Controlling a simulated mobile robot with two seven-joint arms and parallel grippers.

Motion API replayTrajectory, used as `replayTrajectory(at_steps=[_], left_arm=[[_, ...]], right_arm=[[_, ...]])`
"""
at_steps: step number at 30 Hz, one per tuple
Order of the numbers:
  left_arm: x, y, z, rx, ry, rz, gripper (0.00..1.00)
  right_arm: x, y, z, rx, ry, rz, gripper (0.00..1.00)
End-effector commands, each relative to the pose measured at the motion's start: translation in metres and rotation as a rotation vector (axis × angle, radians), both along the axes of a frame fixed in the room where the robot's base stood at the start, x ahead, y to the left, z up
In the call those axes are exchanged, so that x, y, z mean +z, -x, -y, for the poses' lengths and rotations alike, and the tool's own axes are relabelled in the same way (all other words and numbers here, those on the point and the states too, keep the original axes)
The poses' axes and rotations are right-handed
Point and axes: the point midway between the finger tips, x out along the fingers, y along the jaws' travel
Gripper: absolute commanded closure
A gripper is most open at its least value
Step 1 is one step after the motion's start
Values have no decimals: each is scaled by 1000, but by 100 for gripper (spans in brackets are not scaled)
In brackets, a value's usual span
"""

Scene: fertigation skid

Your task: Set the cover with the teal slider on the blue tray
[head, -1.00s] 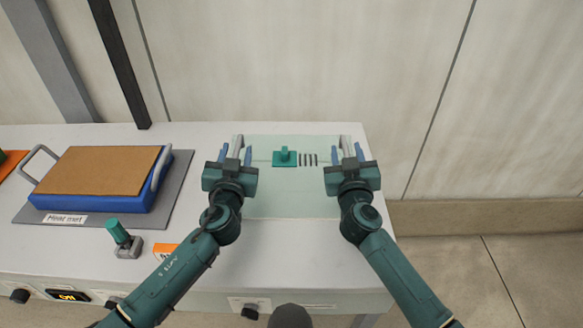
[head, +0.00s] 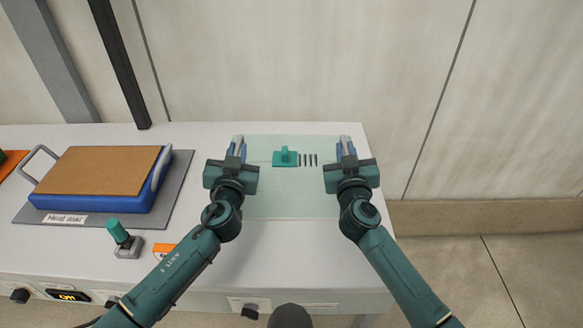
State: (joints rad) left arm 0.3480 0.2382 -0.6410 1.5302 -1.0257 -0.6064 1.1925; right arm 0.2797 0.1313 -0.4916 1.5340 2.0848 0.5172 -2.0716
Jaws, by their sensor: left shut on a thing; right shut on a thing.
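The cover is a pale green see-through panel (head: 290,198) at the right end of the white table, with a teal slider (head: 285,157) and short dark slots beside it. It appears to lie flat on the tabletop. My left gripper (head: 236,149) is shut on the grey handle at its left edge. My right gripper (head: 346,149) is shut on the matching handle at its right edge. The fingers partly hide both handles. The blue tray (head: 95,202) is at the left, with a brown top surface and a grey loop handle at each end.
The tray stands on a grey mat (head: 180,172) with a white label. A teal-knobbed lever (head: 118,233) and an orange block (head: 163,252) are near the front. An orange item (head: 9,163) shows at the far left. A dark post (head: 120,65) rises behind the table.

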Motion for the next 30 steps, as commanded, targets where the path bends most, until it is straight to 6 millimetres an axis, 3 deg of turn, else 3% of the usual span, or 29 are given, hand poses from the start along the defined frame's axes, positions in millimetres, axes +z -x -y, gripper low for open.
replayTrajectory(at_steps=[14, 30], left_arm=[[4, -1, -3, 6, -5, 2, 100], [51, -1, -5, 9, -8, 2, 100]], right_arm=[[4, -1, 3, -5, 4, 1, 100], [51, -1, 4, -8, 7, 1, 100]])
